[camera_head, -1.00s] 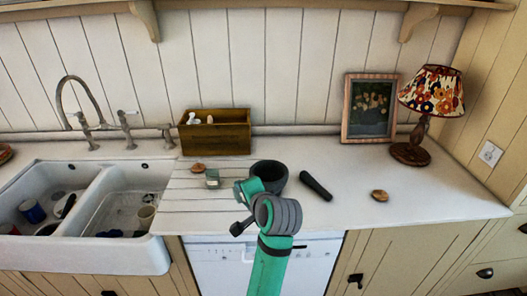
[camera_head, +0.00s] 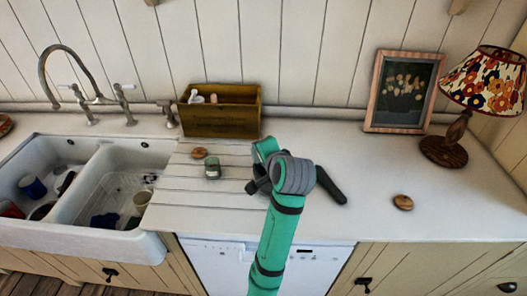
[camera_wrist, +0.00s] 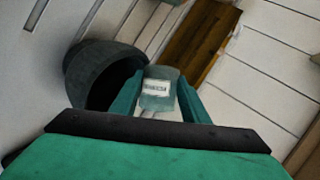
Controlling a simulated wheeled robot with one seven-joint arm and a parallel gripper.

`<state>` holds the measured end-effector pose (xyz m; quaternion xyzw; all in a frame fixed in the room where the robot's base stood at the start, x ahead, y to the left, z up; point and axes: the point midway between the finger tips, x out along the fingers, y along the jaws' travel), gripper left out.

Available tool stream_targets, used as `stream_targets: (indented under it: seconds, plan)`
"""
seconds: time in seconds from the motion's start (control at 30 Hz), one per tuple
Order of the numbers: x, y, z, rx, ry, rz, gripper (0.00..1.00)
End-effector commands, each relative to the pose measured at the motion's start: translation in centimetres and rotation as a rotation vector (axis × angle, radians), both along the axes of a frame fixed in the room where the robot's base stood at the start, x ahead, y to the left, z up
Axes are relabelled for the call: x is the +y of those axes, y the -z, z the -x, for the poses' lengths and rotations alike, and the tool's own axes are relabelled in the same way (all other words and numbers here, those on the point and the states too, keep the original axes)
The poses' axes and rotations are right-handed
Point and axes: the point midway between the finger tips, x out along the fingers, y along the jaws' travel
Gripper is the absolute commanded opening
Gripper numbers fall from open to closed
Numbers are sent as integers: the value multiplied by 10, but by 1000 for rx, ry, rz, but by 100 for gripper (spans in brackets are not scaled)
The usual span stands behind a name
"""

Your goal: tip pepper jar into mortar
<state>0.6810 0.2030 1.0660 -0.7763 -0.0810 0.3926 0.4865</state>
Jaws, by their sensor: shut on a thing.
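My gripper (camera_wrist: 158,98) is shut on a small grey-green jar (camera_wrist: 160,76) with a white label, seen between its two green fingers in the wrist view. The label is too small to read. The dark grey mortar (camera_wrist: 88,62) is just left of the jar there, its dark hollow beside the left finger. Whether the jar is tilted, and whether anything is leaving it, I cannot tell. In the head view my green arm hides the held jar and the mortar.
Another small glass jar (camera_head: 212,168) and a round wooden lid (camera_head: 199,153) are on the ribbed drainer, left of my arm. A wooden box (camera_head: 222,118) is behind. A dark pestle (camera_head: 330,186) lies right of my arm. Further right are a wooden disc (camera_head: 403,202), picture and lamp.

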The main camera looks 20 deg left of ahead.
Motion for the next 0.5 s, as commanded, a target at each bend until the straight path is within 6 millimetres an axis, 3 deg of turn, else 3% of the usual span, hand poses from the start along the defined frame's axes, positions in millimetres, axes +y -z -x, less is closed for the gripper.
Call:
stream_targets:
  seconds: [0.5]
  plan:
    - [-3, 3, -1, -257, 2, 572, 17]
